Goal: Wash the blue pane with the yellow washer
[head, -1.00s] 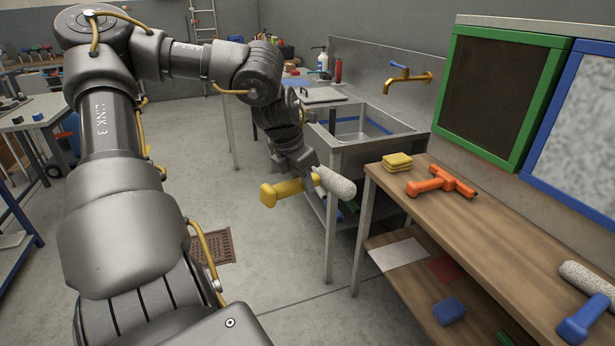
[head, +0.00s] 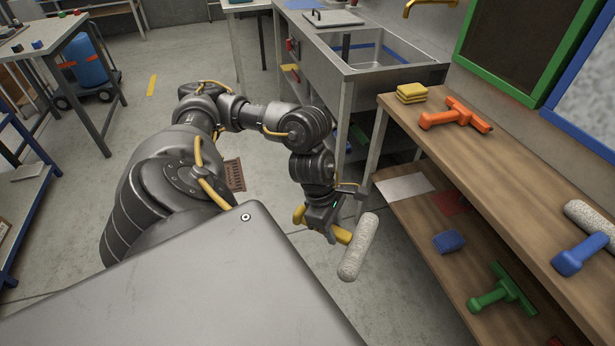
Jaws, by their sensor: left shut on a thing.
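The yellow washer has a yellow handle (head: 342,236) and a speckled pale roller sleeve (head: 358,247). My left gripper (head: 325,226) is shut on its handle and holds it in the air left of the bench, with the sleeve to the right of the fingers. The blue pane (head: 590,95) is a mottled grey-white panel in a blue frame at the upper right, cut off by the picture's edge. The washer is well apart from it. My right gripper is out of view.
The wooden bench (head: 500,170) bears yellow sponges (head: 411,93), an orange squeegee (head: 455,115) and a blue-handled washer (head: 583,250). Its lower shelf holds a blue sponge (head: 448,241) and green squeegee (head: 502,291). A green-framed dark pane (head: 515,40) and steel sink (head: 365,60) stand behind.

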